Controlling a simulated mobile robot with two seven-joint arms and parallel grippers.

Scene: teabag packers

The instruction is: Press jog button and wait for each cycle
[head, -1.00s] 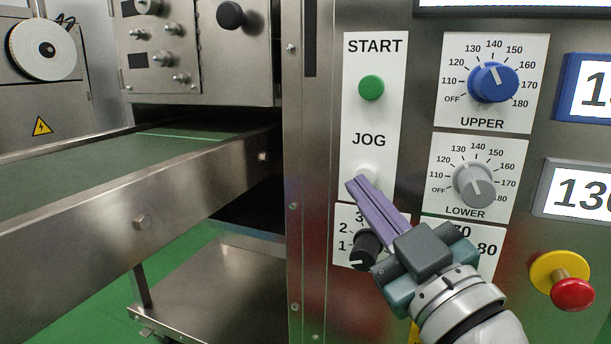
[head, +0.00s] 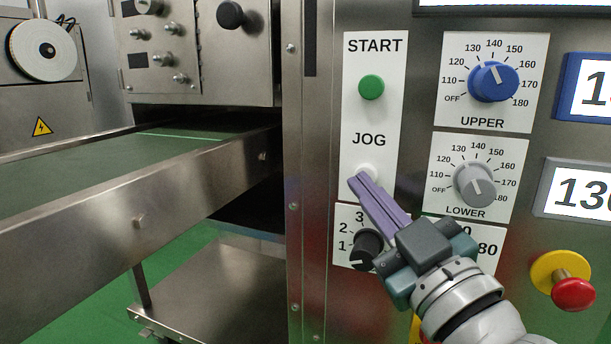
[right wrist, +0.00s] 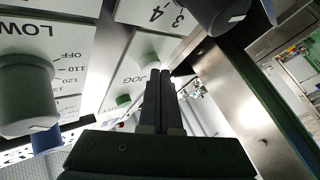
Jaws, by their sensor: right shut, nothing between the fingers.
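The white jog button (head: 369,168) sits under the JOG label on the white panel plate (head: 354,115), below the green start button (head: 371,88). My right gripper (head: 358,178) is shut and empty, its purple fingertips at the lower edge of the jog button and partly covering it. I cannot tell whether the tips touch it. In the right wrist view the shut fingers (right wrist: 159,72) point toward the white jog button (right wrist: 150,61) beside the upside-down JOG label. My left gripper is not in view.
A black selector knob (head: 366,247) lies just below the fingers. The grey LOWER knob (head: 475,184) and blue UPPER knob (head: 493,82) are to the right. A red emergency button (head: 573,293) is at lower right. A green conveyor belt (head: 100,165) runs at left.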

